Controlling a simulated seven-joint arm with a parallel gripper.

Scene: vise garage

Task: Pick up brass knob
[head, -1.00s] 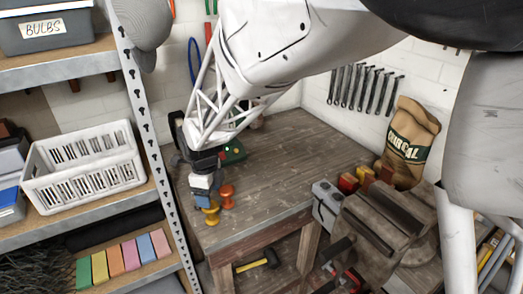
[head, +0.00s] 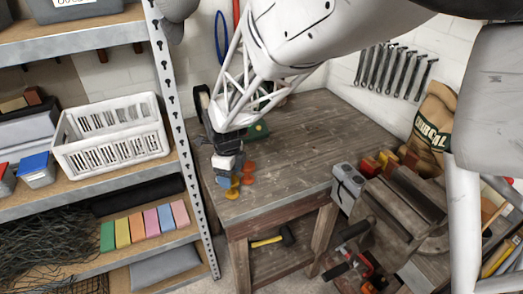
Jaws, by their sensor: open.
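The brass knob (head: 233,192) is a small yellow-gold piece near the left front corner of the wooden workbench (head: 300,140). My gripper (head: 229,181) points down right at the knob and hides its upper part. The jaws are open. I cannot tell whether the fingers are around the knob or just above it. An orange-red knob-like piece (head: 249,174) stands close to the right of my gripper.
A green object (head: 258,131) lies behind my gripper. A metal shelf with a white basket (head: 112,140) stands close on the left. A vise (head: 395,215) and a charcoal bag (head: 432,125) are at the right. The bench middle is clear.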

